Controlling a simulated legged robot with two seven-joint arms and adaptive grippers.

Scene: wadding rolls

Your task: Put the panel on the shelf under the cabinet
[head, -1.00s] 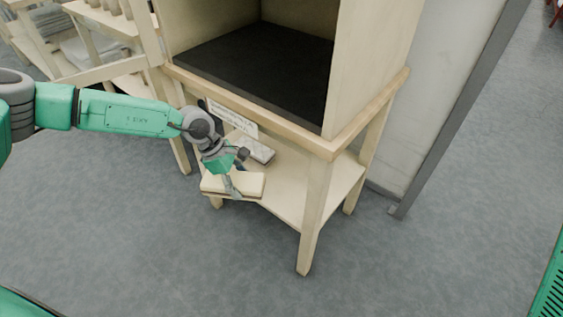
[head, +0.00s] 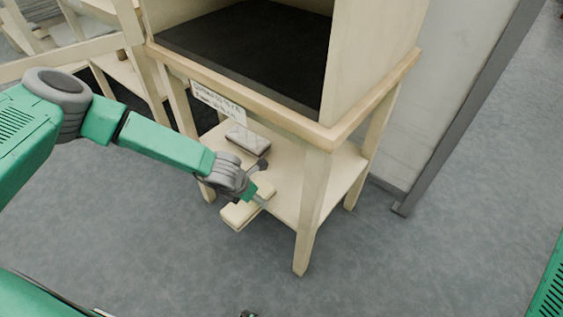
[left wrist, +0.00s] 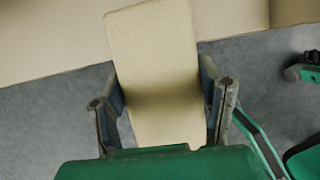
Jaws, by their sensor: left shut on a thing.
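The panel is a cream, flat rectangular block (head: 238,216), gripped by my left gripper (head: 259,198) at the front left edge of the shelf. The shelf (head: 287,195) is the pale lower board between the legs of the cabinet stand. The panel's far end overlaps the shelf edge in the picture; I cannot tell whether they touch. In the left wrist view the panel (left wrist: 158,65) lies between the two fingers of my left gripper (left wrist: 165,105) and reaches toward a pale board (left wrist: 50,35). My right gripper is not clearly visible.
The cabinet (head: 375,60) with a dark floor stands above the shelf. A pale, grey-sided block (head: 248,139) lies further back on the shelf. A label (head: 218,100) hangs from the upper rail. A front leg (head: 312,215) stands right of the panel. The floor in front is clear.

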